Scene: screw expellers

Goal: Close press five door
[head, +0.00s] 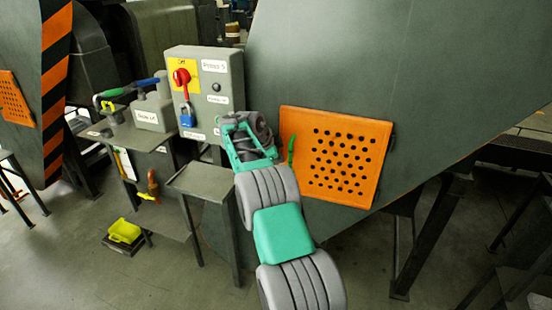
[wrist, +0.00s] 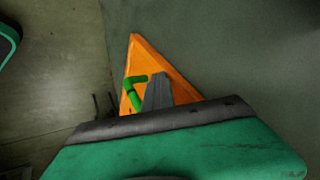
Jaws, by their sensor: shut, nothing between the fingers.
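The orange perforated door (head: 337,157) is on the sloped grey side of the press labelled Press 5, in the head view. Its green handle (head: 291,150) is at its left edge. I cannot tell whether the door lies fully flush. In the wrist view the door (wrist: 172,75) appears as a narrow orange wedge, with the bent green handle (wrist: 133,92) on its left. My gripper (wrist: 157,88) is shut and empty, its grey fingers in front of the door and right of the handle. Contact is unclear. In the head view my arm's end is left of the door; its fingertips are not distinguishable.
A grey control box (head: 208,85) with a red switch stands left of the door. A small grey table (head: 202,181) stands below it. A bench with a grey canister (head: 153,112) is farther left. A yellow item (head: 124,231) lies near the floor. Open floor shows at lower left.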

